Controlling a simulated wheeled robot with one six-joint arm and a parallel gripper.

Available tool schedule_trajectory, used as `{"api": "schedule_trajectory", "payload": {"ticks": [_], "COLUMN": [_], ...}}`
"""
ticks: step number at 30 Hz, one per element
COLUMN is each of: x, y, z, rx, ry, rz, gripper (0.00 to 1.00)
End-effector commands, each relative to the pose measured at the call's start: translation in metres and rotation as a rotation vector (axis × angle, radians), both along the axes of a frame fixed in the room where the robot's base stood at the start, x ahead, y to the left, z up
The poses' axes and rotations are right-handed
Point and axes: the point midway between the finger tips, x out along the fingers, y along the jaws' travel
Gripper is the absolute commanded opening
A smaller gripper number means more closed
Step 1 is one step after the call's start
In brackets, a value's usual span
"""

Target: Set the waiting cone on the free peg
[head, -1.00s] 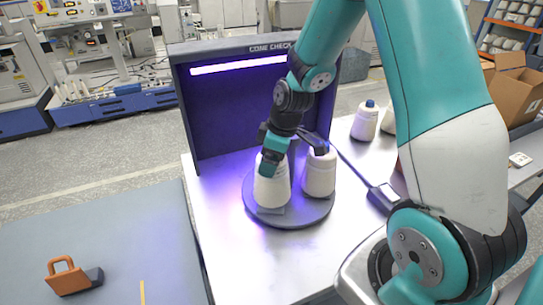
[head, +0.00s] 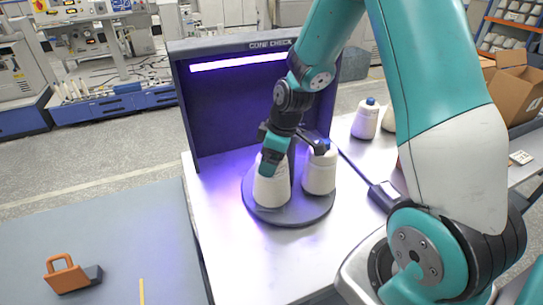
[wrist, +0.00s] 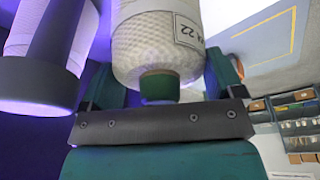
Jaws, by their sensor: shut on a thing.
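My gripper (head: 272,158) is shut on a white cone (head: 271,189) over the near left part of the round dark turntable (head: 290,220). The cone is upright, and its base looks level with the plate; I cannot tell whether it is fully seated. In the wrist view the held cone (wrist: 158,45) shows a green tip and a printed label between my fingers. A second white cone (head: 320,175) with a blue tip stands on the turntable to the right. No bare peg is visible; any peg under the held cone is hidden.
The dark cone-check booth (head: 225,115) with its lit strip stands behind the turntable. A blue-tipped cone (head: 365,122) stands on the white table (head: 235,255) behind right, another partly hidden by my arm. The table's front left is clear. An orange-handled object (head: 62,276) lies on the floor mat.

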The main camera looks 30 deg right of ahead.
Motion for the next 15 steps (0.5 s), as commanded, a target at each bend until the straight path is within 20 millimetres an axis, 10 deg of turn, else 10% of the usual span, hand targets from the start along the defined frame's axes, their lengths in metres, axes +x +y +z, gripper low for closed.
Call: {"api": "schedule_trajectory", "payload": {"ticks": [15], "x": [0.0003], "y": [0.0], "z": [-0.011], "rx": [0.0], "ry": [-0.002], "rz": [0.001], "gripper": [0.35]}}
